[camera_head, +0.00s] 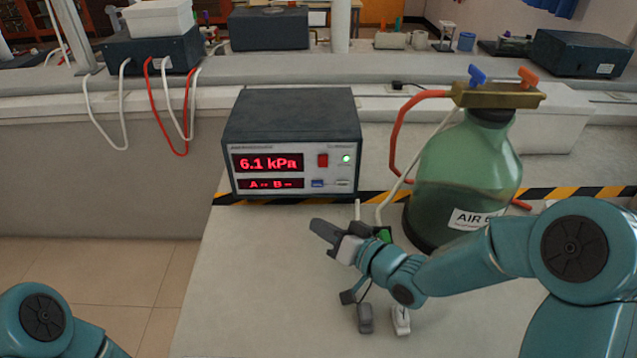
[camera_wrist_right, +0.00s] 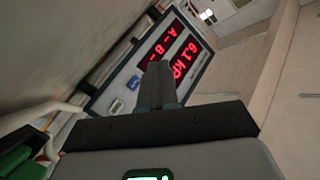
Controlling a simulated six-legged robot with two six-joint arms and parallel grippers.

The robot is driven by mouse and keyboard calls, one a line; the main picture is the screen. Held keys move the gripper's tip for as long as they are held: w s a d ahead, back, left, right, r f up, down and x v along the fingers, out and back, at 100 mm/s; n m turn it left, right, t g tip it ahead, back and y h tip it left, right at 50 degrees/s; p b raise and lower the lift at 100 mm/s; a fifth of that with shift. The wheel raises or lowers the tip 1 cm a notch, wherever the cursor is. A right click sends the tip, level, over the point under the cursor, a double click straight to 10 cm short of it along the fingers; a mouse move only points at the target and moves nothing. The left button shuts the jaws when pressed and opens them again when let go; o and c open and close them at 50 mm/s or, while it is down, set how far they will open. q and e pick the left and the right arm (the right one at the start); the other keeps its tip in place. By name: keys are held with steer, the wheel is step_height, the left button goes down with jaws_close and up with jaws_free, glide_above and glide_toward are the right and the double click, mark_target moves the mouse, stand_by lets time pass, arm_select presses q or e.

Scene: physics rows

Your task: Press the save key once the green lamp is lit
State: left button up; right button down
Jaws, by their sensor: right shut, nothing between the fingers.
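The meter box (camera_head: 290,145) stands on the bench, its red display reading 6.1 kPa above "A -- B --". A small round green lamp (camera_head: 346,158) at the right of its panel glows bright. Below it are a small blue key (camera_head: 317,183) and a pale key (camera_head: 342,182); their labels are too small to read. The blue key also shows in the right wrist view (camera_wrist_right: 133,82). My right gripper (camera_head: 318,228) is shut and empty, in front of and below the panel, apart from the keys. In the right wrist view its fingers (camera_wrist_right: 158,85) overlap the panel's edge. My left gripper is out of view.
A green glass bottle (camera_head: 462,165) with a brass valve block (camera_head: 495,95) and red hose stands right of the box, behind my right arm. A grey and a white clip (camera_head: 400,321) lie in front. The bench left of my gripper is clear.

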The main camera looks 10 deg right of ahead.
mark_target(318, 184)
steer(key=shift+w, duration=0.2)
steer(key=w, duration=0.2)
steer(key=w+d+p, duration=0.1)
steer(key=w, duration=0.2)
steer(key=w+p, duration=0.1)
steer(key=w, duration=0.1)
steer(key=shift+w+d, duration=0.15)
steer(key=shift+d, duration=0.1)
steer(key=shift+w+d, duration=0.15)
steer(key=shift+w, duration=0.35)
steer(key=shift+w, duration=0.2)
stand_by(1.2)
steer(key=shift+w+d, duration=0.1)
steer(key=shift+w, duration=0.1)
